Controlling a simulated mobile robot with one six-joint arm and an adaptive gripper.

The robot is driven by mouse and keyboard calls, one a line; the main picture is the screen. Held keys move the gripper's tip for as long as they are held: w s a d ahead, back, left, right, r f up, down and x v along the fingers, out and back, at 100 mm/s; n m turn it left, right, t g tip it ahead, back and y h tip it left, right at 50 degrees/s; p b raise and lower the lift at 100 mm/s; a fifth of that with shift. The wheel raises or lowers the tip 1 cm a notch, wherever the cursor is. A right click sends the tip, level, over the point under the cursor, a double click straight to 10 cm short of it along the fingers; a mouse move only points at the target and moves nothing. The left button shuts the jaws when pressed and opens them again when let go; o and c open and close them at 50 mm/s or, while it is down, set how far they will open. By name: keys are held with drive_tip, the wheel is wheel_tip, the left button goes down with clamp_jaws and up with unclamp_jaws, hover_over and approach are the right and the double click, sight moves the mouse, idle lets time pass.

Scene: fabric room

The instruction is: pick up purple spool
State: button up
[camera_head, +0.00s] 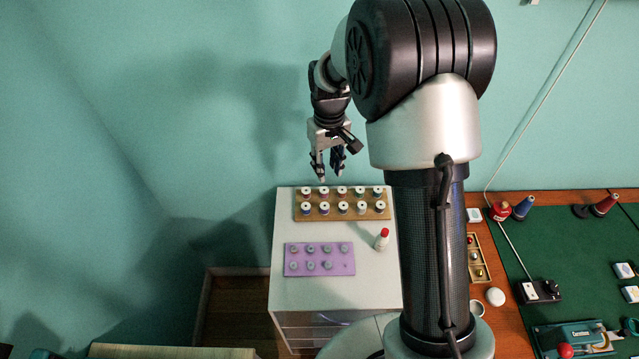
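Two rows of thread spools with pale tops stand upright in a wooden rack (348,202) at the back of a white cabinet top. Their thread colours are small and dark from above, so I cannot tell for sure which spool is purple. My gripper (329,176) hangs fingers-down just behind the rack in the picture, near its left half. The two fingers are apart with nothing between them. Its height above the rack is hard to judge.
A purple tray (349,268) with several small grey bobbins lies on the white cabinet (290,290) in front of the rack. A red-capped bottle (382,239) stands to its right. At right, a wooden table has a green mat (580,260), cones of thread and sewing items.

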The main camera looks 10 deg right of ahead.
drive_tip(key=b, duration=0.3)
hover_over(325, 206)
drive_tip(key=f, duration=1.3)
drive_tip(key=shift+s+f, duration=0.3)
drive_tip(key=shift+s, duration=0.05)
wheel_tip(325, 206, down, 5)
drive_tip(key=shift+a+f+b, duration=0.1)
drive_tip(key=shift+b, duration=1.15)
drive_tip(key=shift+c, duration=0.4)
drive_tip(key=c, duration=0.3)
